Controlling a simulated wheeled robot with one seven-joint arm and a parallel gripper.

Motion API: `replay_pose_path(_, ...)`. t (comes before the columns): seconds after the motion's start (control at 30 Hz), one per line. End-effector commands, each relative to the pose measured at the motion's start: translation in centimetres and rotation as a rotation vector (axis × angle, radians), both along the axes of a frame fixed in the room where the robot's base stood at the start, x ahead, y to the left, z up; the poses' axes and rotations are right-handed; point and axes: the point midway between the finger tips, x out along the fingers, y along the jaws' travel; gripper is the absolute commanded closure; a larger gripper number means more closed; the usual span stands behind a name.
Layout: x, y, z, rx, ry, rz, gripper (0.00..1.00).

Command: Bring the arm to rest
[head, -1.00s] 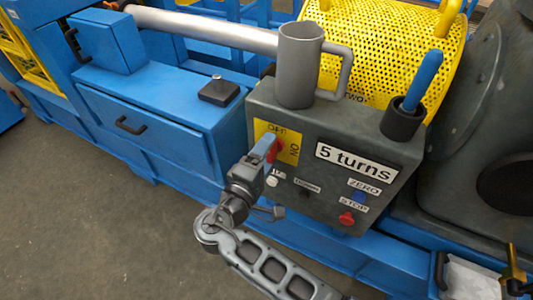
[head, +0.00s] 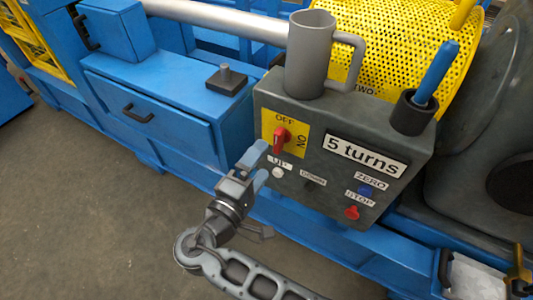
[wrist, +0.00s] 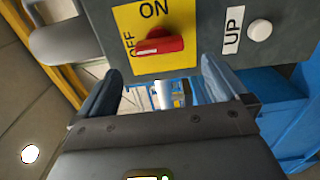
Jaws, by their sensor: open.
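My gripper (head: 258,166) is open and empty, just in front of and below-left of the grey control box (head: 306,190). The red switch handle (head: 279,140) sits on a yellow OFF/ON plate (head: 268,122). The handle lies along the OFF side. In the wrist view the red handle (wrist: 160,46) is ahead of the two blue-grey fingers (wrist: 160,72), with a gap between fingers and handle. Nothing is between the fingers.
The box carries a "5 turns" label (head: 366,156), a white UP button (head: 278,172), a blue button (head: 365,190) and a red STOP button (head: 351,212). A grey mug (head: 309,57) and a blue-handled holder (head: 414,112) stand on top. Open floor (head: 90,220) lies to the left.

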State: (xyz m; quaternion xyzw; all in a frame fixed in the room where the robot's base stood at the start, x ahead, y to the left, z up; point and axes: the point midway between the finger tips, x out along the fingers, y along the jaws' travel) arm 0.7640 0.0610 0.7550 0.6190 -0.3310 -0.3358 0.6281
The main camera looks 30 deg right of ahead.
Motion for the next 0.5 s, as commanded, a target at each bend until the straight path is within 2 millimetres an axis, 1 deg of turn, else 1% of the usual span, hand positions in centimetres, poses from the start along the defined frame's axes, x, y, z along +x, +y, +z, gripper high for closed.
replay_pose_path(0.13, -0.43, 0.61, 0.01, 0.0, 0.0, -0.001, 0.0)
replay_pose_path(0.5, -0.46, 0.65, 0.02, 0.0, 0.0, -0.001, 0.0)
